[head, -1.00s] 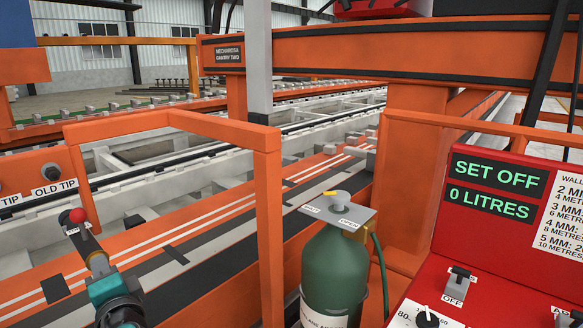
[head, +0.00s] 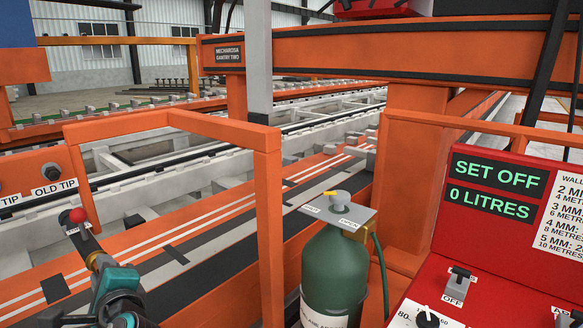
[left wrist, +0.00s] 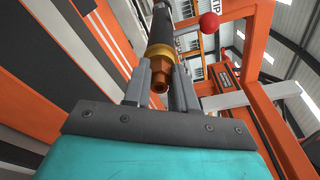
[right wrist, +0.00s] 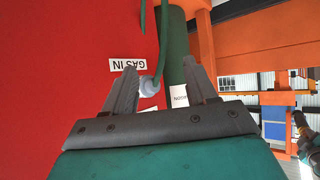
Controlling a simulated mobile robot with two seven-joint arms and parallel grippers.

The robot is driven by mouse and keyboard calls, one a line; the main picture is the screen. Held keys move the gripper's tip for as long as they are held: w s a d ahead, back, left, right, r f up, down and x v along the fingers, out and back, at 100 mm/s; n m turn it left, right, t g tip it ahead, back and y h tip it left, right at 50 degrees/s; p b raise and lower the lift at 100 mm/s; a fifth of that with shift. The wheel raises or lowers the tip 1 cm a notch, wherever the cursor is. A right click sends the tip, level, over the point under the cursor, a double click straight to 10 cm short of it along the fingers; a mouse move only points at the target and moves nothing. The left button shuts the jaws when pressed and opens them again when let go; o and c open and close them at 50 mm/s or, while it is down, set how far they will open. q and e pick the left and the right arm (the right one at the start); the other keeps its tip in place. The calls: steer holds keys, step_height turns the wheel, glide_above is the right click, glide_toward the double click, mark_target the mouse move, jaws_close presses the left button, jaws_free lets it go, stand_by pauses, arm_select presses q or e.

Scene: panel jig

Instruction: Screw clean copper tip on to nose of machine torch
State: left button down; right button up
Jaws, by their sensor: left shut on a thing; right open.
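In the left wrist view my left gripper (left wrist: 160,84) is shut on the copper tip (left wrist: 160,78), which sits between its two grey fingers. The tip is in line with the black torch (left wrist: 162,25) and its brass-coloured ring (left wrist: 160,50). The tip's end faces the camera. I cannot tell how far it is threaded on. In the head view my teal left wrist is at the lower left, with the gripper (head: 97,262) partly hidden. My right gripper (right wrist: 163,78) is open and empty in the right wrist view, in front of a red panel and a green cylinder.
An orange panel with an OLD TIP label (head: 54,187) and a red ball knob (head: 77,215) stand at the left. An orange frame (head: 268,220), a green gas cylinder (head: 335,265) and a red control console (head: 500,255) reading SET OFF, 0 LITRES stand to the right.

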arm_select(q)
steer(key=c, duration=0.8)
jaws_free()
steer(key=shift+a, duration=0.15)
steer(key=v, duration=0.9)
steer(key=shift+w+d+f, duration=0.25)
steer(key=shift+d, duration=0.1)
